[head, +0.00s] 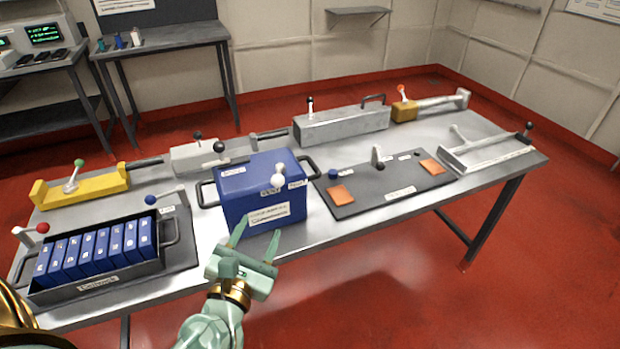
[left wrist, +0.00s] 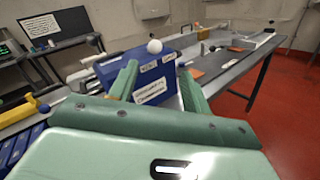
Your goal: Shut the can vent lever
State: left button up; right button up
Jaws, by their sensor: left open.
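The blue can (head: 235,205) stands upright on the metal table with side handles and white labels. Its vent lever (head: 279,181) has a white ball knob and sits at the upper front, by a label that seems to read VENT. My left gripper (head: 256,238) is open and empty, in front of the can and below the knob. In the left wrist view the can (left wrist: 161,75) shows between and beyond the open fingers, with the white knob (left wrist: 154,46) above its top edge. I cannot tell whether the fingertips touch the can. My right gripper is not in view.
A black tray (head: 100,285) of blue cells with a red-knobbed lever is at the left. A dark panel (head: 350,205) with orange pads lies right of the can. Yellow (head: 100,185) and grey (head: 345,125) lever fixtures line the back. The table's front right is clear.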

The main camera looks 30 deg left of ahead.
aim_at(277, 185)
pick_arm(q)
jog(key=w+a+n, duration=0.1)
jog(key=w, duration=0.4)
jog(key=w+a, duration=0.2)
jog(key=w, duration=0.3)
jog(key=w+a+n, duration=0.1)
jog(key=w+a, duration=0.1)
jog(key=w, duration=0.3)
jog(key=shift+w+f+n+y, duration=0.25)
jog(key=shift+n+y, duration=0.05)
grip_shut()
